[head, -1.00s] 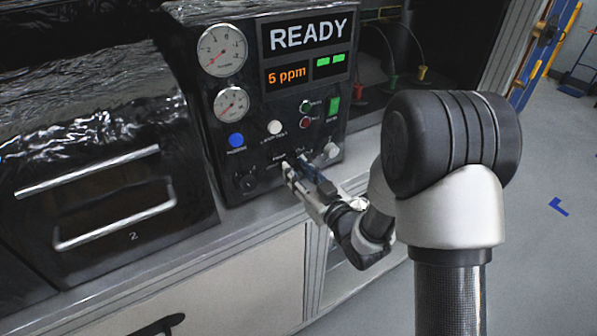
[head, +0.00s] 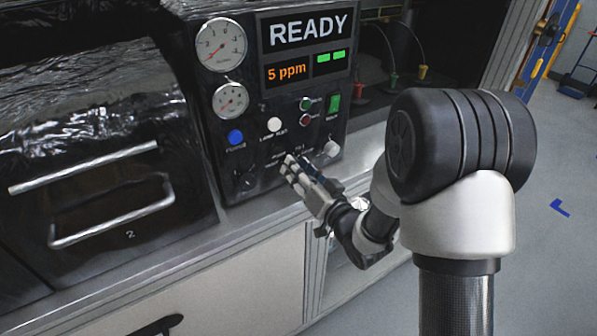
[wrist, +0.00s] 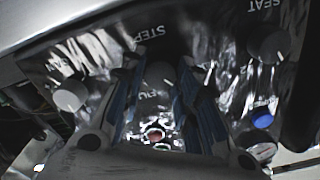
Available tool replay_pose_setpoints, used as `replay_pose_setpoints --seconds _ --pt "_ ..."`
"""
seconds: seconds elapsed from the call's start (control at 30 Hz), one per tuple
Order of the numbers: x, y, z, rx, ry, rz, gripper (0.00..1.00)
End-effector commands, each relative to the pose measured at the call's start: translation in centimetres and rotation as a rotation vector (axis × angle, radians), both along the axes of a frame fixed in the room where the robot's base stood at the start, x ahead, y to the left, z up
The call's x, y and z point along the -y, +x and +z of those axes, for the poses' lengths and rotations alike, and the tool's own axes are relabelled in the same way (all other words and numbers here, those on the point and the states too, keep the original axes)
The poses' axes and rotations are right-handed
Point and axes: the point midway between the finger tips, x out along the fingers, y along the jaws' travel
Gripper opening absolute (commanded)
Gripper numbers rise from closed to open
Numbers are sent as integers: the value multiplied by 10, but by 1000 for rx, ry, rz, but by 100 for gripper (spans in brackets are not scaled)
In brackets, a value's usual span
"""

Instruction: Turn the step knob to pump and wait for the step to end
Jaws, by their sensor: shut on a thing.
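My gripper (head: 290,160) reaches the lower middle of the panel. In the wrist view, the dark step knob (wrist: 158,73) sits between my two blue-padded fingers, which are shut on it. The upside-down STEP label (wrist: 146,39) shows beside it. Other label text around the knob is too dark or hidden to read, so I cannot tell which step the knob points to.
A blue button (head: 236,137), a white button (head: 274,125) and a pale knob (head: 332,149) are near my gripper. A SEAT knob (wrist: 268,46) shows in the wrist view. Two gauges are at upper left. A black drawer unit with metal handles (head: 112,222) stands left.

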Motion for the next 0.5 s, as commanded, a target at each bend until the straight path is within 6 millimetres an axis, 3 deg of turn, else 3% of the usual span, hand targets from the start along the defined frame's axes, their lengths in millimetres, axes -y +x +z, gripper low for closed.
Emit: replay_pose_setpoints --seconds 0.5 --pt "0 0 0 -141 208 1 5"
